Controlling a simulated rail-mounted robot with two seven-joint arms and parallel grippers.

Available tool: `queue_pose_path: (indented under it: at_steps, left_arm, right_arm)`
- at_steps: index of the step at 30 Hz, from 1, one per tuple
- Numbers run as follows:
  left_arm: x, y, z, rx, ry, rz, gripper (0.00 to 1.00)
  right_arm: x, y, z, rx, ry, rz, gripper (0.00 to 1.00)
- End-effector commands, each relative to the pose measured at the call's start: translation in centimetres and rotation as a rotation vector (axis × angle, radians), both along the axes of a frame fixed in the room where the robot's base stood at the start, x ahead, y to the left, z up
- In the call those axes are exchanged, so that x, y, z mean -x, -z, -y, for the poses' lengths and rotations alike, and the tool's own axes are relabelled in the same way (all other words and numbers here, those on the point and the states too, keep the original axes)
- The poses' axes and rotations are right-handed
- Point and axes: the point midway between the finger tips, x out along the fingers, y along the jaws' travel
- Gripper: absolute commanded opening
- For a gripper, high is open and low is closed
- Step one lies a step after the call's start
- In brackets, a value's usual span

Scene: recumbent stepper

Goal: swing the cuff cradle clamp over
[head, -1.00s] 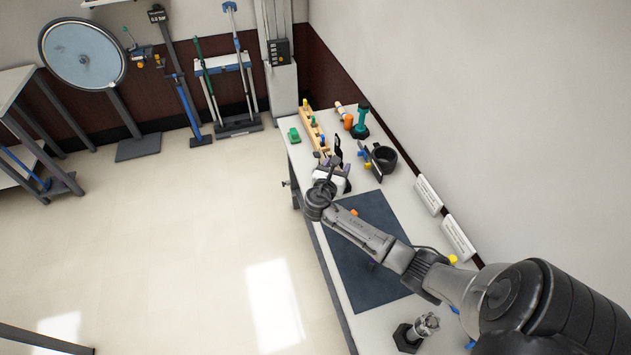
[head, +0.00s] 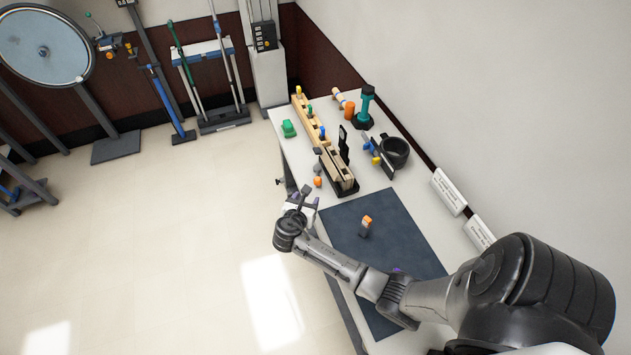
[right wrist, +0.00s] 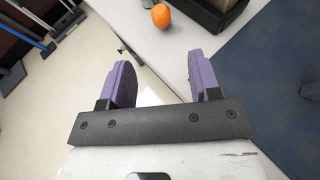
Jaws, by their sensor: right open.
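A black round cuff-like ring (head: 395,151) stands on the bench towards the wall, beside a dark upright plate (head: 379,158) with blue and yellow knobs. I cannot tell for sure which part is the cradle clamp. My right gripper (head: 304,199) is at the bench's left edge, nearer to me than the wooden rack and well apart from the ring. In the right wrist view its two purple fingers (right wrist: 160,68) are spread with nothing between them. An orange ball-shaped knob (right wrist: 161,15) lies beyond the fingertips. My left gripper is not in view.
A wooden rack (head: 335,165) with coloured pegs runs along the bench. A dark mat (head: 400,215) holds an upright orange-topped piece (head: 366,225). Open floor lies left of the bench.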

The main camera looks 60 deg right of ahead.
Motion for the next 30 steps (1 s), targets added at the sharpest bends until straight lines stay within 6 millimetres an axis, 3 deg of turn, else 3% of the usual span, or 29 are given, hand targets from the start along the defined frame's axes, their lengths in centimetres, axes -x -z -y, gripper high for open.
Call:
queue_pose_path:
  at_steps: [18, 30]
  left_arm:
    - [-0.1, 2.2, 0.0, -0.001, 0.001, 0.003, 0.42]
    - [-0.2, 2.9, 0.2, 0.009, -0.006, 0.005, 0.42]
  right_arm:
    - [-2.2, 4.0, 9.2, 0.001, 0.002, -0.002, 0.57]
    - [-2.9, 5.1, 11.9, 0.0, 0.001, 0.001, 0.57]
